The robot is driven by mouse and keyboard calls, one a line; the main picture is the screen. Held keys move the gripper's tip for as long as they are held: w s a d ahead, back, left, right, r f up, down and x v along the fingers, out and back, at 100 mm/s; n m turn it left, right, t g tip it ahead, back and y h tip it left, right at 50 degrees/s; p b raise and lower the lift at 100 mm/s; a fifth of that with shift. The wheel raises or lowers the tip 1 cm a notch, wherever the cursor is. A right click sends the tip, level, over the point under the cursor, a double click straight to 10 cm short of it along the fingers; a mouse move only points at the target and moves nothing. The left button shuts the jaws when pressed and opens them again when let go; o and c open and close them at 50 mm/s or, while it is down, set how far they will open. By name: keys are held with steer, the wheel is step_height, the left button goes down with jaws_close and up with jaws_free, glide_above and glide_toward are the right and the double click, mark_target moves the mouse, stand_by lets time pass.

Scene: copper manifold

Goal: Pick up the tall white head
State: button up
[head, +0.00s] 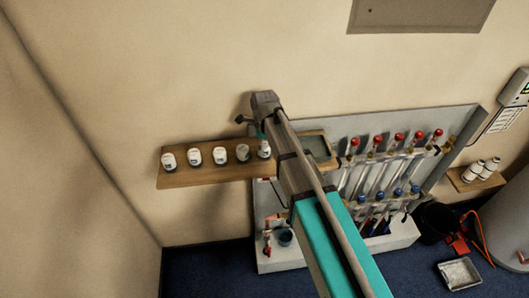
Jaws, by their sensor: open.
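Several small white heads stand in a row on the wooden shelf (205,177). The rightmost white head (264,149) looks taller and narrower than the others and stands right beside my arm. My arm reaches up across the middle of the view, and its far end is above the shelf. My gripper (243,119) shows only as a small dark shape at the arm's far end, up and to the left of the tall head. It is open. Its fingertips are too small to make out, and I see nothing held in it.
The shorter white heads (194,157) stand left of the tall one. A grey tray (318,149) lies at the shelf's right end. The grey panel (455,125) carries pipes with red and blue valves.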

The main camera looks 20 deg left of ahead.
steer(key=shift+f+b, duration=1.4)
steer(key=shift+f, duration=0.35)
steer(key=c, duration=1.1)
